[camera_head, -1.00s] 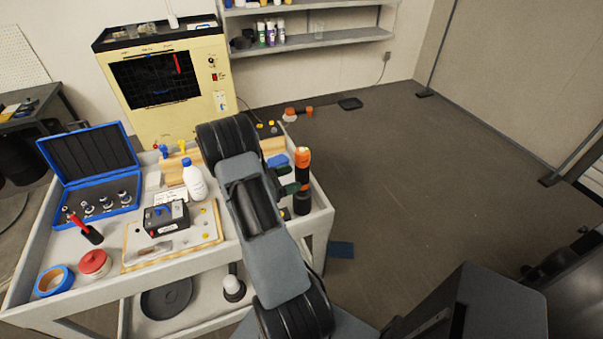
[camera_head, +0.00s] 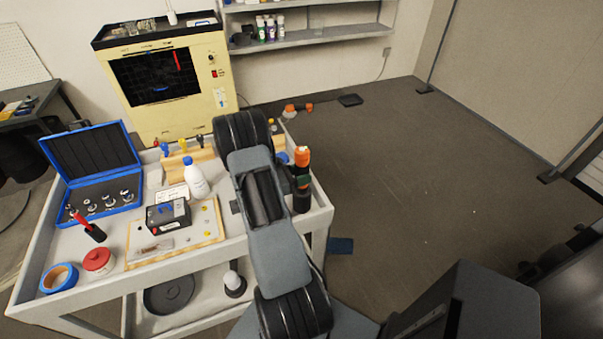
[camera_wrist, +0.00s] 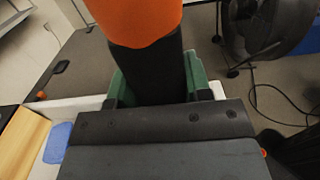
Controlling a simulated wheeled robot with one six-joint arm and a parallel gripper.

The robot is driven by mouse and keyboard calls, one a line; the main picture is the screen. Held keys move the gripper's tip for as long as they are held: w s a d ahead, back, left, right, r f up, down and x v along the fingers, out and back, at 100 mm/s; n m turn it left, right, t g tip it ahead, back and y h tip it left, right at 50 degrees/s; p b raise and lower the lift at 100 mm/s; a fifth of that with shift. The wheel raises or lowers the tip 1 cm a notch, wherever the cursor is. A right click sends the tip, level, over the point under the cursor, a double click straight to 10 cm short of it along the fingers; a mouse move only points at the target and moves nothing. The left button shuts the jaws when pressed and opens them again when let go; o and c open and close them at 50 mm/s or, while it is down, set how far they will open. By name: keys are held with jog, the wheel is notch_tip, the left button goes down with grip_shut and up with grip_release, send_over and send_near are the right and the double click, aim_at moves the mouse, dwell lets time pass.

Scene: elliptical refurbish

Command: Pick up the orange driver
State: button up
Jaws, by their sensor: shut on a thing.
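The orange driver (camera_head: 302,201) stands upright at the right end of the grey cart, with an orange top and a black body. In the wrist view its orange part (camera_wrist: 140,17) fills the top middle, with the black part below. My gripper (camera_wrist: 155,84) has its green fingers on both sides of the black part and is shut on it. In the head view my gripper (camera_head: 303,182) is at the driver's middle, partly hidden by my arm. The driver's base appears at the cart top; I cannot tell whether it touches.
A yellow machine (camera_head: 170,95) stands behind. The floor right of the cart is mostly clear.

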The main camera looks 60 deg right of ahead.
aim_at(301, 149)
jog(key=c, duration=0.6)
jog(key=shift+r, duration=0.1)
jog(key=shift+r+b, duration=0.6)
jog(key=shift+r, duration=4.35)
jog(key=o, duration=0.7)
jog(key=shift+c, duration=0.2)
jog(key=c, duration=0.7)
jog(key=shift+c, duration=0.2)
